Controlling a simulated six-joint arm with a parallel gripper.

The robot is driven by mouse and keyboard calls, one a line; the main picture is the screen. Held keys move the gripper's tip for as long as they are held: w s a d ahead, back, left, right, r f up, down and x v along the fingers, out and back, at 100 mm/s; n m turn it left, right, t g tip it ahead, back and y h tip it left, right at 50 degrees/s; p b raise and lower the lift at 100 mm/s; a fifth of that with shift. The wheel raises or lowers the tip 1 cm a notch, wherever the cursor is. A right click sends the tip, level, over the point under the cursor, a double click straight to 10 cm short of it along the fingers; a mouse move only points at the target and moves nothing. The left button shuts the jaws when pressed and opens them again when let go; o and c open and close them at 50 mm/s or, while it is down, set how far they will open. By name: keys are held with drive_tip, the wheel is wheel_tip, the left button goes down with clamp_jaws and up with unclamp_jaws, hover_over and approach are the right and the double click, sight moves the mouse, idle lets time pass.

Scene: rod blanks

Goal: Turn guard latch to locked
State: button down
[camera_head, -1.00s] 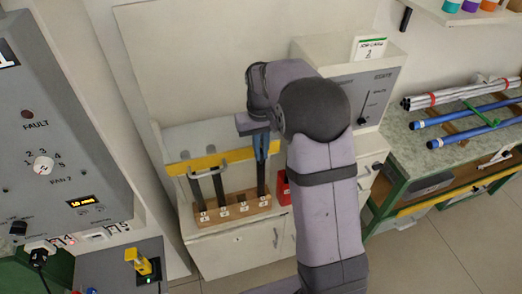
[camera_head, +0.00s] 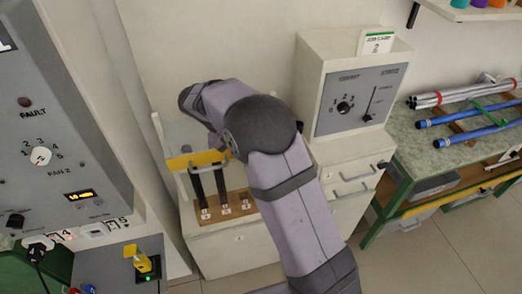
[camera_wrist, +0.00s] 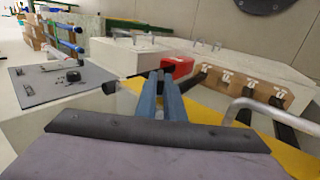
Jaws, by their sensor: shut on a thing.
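The guard has a yellow bar (camera_head: 190,161) across its front, which also shows in the wrist view (camera_wrist: 205,113), with a pale grey handle (camera_wrist: 268,108). My gripper (camera_wrist: 158,80) has blue fingers closed near the bar's end in the wrist view. A small dark piece (camera_wrist: 155,74) sits at the fingertips and looks like the guard latch; its angle is hard to read. In the head view my arm covers the fingers and the latch. Dark rods stand in a wooden rack (camera_head: 228,212) below the guard.
A red box (camera_wrist: 176,67) lies beyond the fingertips in the wrist view. A control panel (camera_head: 335,118) with a dial and slider stands right of the guard. A green bench (camera_head: 430,160) with blue and white rods is farther right.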

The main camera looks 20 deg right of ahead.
drive_tip(key=shift+a+f+h+b, duration=0.15)
drive_tip(key=shift+h+b, duration=0.2)
drive_tip(key=shift+h, duration=0.35)
drive_tip(key=c, duration=1.9)
unclamp_jaws()
drive_tip(key=shift+o, duration=0.2)
drive_tip(key=shift+a, duration=0.1)
drive_tip(key=b+v, duration=0.2)
drive_tip(key=v, duration=0.5)
drive_tip(key=shift+o, duration=0.6)
